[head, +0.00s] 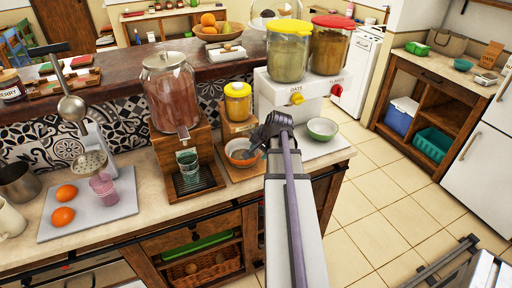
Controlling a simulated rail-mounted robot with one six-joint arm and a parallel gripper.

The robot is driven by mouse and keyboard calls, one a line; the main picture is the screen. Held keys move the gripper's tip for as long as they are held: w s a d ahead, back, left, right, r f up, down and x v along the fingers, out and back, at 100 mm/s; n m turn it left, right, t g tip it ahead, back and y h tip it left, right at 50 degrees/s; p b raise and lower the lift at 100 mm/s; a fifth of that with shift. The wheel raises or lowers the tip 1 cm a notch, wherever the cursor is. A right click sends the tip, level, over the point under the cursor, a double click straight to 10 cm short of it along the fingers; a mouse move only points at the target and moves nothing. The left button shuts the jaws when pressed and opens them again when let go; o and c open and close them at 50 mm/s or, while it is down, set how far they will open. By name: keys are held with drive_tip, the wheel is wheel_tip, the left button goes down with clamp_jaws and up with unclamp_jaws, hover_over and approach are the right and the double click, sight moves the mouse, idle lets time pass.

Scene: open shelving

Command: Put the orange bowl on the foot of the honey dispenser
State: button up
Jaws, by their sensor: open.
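The orange bowl (238,160), pale inside, sits level over the wooden foot (232,175) of the honey dispenser (237,108); it looks to rest on the foot, though its underside is hard to see. The dispenser has a yellow lid and stands on a wooden block behind the bowl. My gripper (254,151) is open at the bowl's right rim, coming from the right. Its fingertips are small and dark here, and I cannot tell whether they touch the rim.
A drink dispenser (171,95) with a glass (188,165) under it stands to the left. A green bowl (322,129) and a white two-jar cereal dispenser (287,98) are to the right. Oranges (63,216) and a pink glass (104,189) lie farther left.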

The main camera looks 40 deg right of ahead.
drive_tip(key=p+v, duration=0.3)
drive_tip(key=v, duration=0.3)
drive_tip(key=a+f+n+g, duration=0.1)
drive_tip(key=a+n, duration=0.6)
drive_tip(key=a, duration=1)
drive_tip(key=s+a+f+n+g, duration=0.1)
drive_tip(key=a+n+g, duration=0.3)
drive_tip(key=a, duration=1.3)
drive_tip(key=n, duration=0.3)
drive_tip(key=shift+a+n+g, duration=0.25)
drive_tip(key=shift+n+g, duration=0.05)
drive_tip(key=shift+n, duration=0.1)
drive_tip(key=shift+s, duration=0.1)
